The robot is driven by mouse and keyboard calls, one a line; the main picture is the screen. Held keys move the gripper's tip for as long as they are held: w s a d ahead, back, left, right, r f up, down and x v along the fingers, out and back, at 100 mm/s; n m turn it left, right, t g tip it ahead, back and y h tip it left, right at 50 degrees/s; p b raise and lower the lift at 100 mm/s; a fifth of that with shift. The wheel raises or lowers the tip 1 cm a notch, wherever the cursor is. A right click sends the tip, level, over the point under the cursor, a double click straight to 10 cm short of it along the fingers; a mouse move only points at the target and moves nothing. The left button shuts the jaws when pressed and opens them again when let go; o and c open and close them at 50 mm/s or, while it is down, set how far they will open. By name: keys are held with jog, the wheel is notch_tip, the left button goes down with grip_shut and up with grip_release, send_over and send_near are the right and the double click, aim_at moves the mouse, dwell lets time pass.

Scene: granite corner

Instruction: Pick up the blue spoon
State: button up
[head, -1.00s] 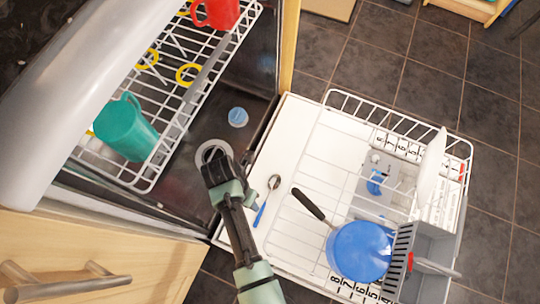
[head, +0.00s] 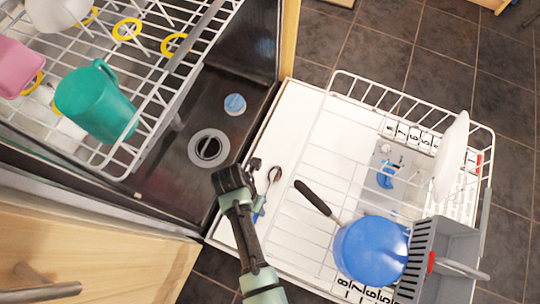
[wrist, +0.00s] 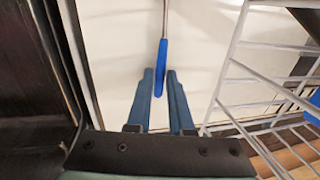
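The blue spoon (head: 275,175) lies on the white inner face of the open dishwasher door, its metal bowl pointing away and its blue handle toward me. My gripper (head: 257,190) is over the spoon in the head view and hides part of the handle. In the wrist view the blue handle (wrist: 160,68) runs between my two open fingers (wrist: 160,76). A narrow gap shows on both sides of the handle. I cannot tell how far above the door my fingertips are.
The wire lower rack (head: 318,150) is right of the spoon, holding a blue pan (head: 370,250), a white plate (head: 451,155) and a grey cutlery basket (head: 450,255). The upper rack (head: 172,95) holds a teal cup (head: 97,103) and a pink item (head: 17,68).

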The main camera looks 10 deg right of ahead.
dwell(0.4)
grip_shut()
